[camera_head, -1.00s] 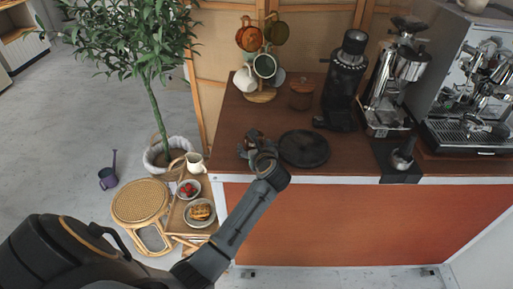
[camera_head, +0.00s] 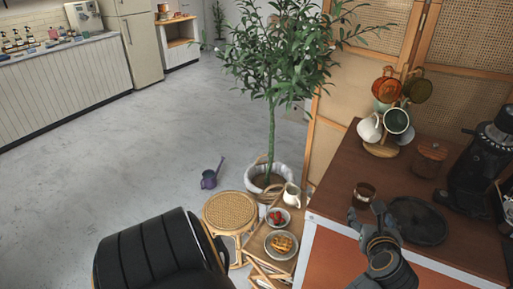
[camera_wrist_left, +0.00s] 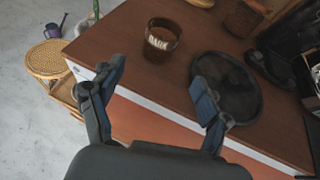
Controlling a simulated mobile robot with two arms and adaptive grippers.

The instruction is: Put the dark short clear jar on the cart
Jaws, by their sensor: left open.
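In the left wrist view the jar (camera_wrist_left: 162,38) shows a pale label that appears to read "DARK". My left gripper (camera_head: 365,211) is open just in front of the jar. In the wrist view its two fingers (camera_wrist_left: 158,76) are spread, with the jar beyond their tips and apart from them. My right gripper is not in view.
A round black tray (camera_head: 418,221) lies right of the jar. Behind are a mug tree (camera_head: 381,150) with several mugs, a wooden canister (camera_head: 428,158) and a black grinder (camera_head: 480,170). A rattan stool (camera_head: 230,212) and a potted tree (camera_head: 268,178) stand left of the cart.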

